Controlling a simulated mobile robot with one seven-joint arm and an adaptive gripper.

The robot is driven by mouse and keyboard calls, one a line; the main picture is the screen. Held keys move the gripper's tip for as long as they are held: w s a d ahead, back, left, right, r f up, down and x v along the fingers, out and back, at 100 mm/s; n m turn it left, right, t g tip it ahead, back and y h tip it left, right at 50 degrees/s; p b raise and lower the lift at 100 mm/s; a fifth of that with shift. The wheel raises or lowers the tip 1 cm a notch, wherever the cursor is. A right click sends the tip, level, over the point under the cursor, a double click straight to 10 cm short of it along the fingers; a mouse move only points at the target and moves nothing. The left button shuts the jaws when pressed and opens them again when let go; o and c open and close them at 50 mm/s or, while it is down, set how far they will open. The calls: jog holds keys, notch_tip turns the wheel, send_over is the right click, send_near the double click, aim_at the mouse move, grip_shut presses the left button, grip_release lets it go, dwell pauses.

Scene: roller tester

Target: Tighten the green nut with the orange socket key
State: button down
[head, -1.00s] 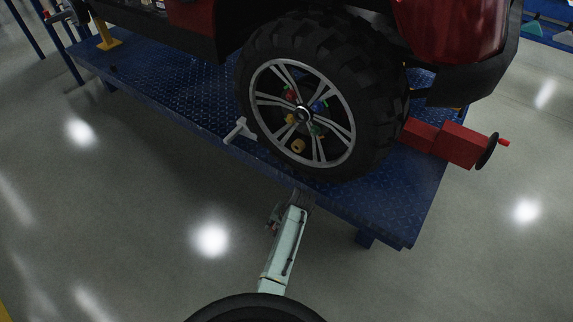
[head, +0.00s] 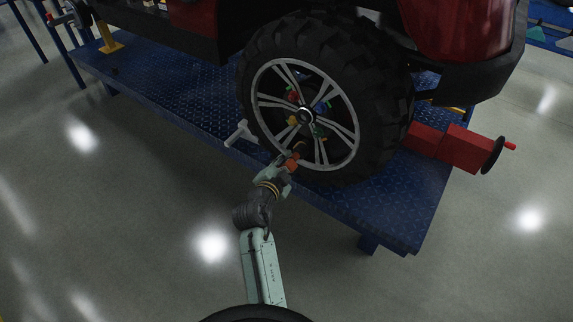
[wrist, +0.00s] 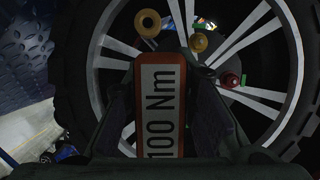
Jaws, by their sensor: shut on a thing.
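My gripper (head: 281,170) is shut on the orange socket key (wrist: 150,65), whose grey face reads "100 Nm". The key also shows in the head view (head: 291,162) at the lower wheel rim. The green nut (head: 319,131) is at the lower right of the wheel's hub, above and right of the key, and apart from it. In the wrist view a small green-blue patch near the top may be this nut. A brass ring (wrist: 148,23) lies just beyond the key; I cannot tell whether it belongs to it. The key's socket is not clear.
The wheel (head: 385,100) also bears a red nut (head: 293,97), a blue nut (head: 321,107) and a yellow nut (head: 293,120). A pale T-shaped handle (head: 240,132) stands left of it. A red block with a crank (head: 465,148) is at right. The blue platform (head: 390,210) fills the middle.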

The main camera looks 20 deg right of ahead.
aim_at(297, 152)
dwell(0.4)
jog(key=shift+w+d+r, duration=0.1)
jog(key=shift+w+d, duration=0.8)
jog(key=shift+d, duration=0.2)
jog(key=shift+w+d, duration=0.9)
jog(key=shift+d, duration=0.15)
jog(key=shift+b, duration=0.4)
jog(key=shift+w+d, duration=0.2)
jog(key=shift+d, duration=0.1)
jog(key=shift+w+d, duration=0.7)
jog(key=shift+d, duration=0.2)
jog(key=shift+w+d, duration=0.15)
dwell(0.7)
